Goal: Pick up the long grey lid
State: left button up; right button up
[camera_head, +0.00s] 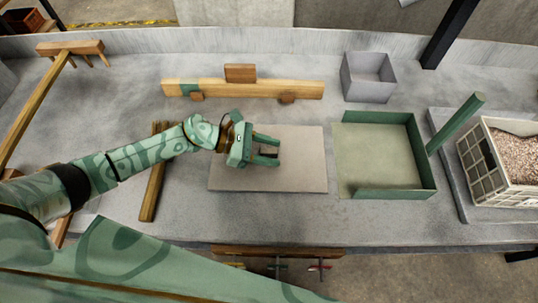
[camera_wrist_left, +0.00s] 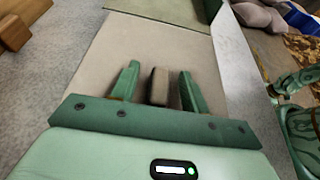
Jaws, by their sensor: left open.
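The long grey lid (camera_head: 300,172) is a flat, pale grey-beige slab lying in the middle of the grey worktop. In the left wrist view the lid (camera_wrist_left: 155,35) fills much of the upper middle. A small dark handle (camera_wrist_left: 158,86) stands on it, between the two green fingers. My left gripper (camera_head: 274,150) is open over the lid, with one finger on each side of the handle. The left wrist view shows this gripper (camera_wrist_left: 159,72) with gaps on both sides of the handle. My right gripper is not seen.
A green-walled tray (camera_head: 385,193) stands right of the lid, with a grey box (camera_head: 369,90) behind it. A crate of grain (camera_head: 497,170) is at far right. A wooden rail (camera_head: 240,88) lies behind the lid, and wooden bars (camera_head: 152,190) lie left of it.

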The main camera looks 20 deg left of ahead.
pick_arm(q)
grip_shut()
jog(key=shift+r, duration=0.1)
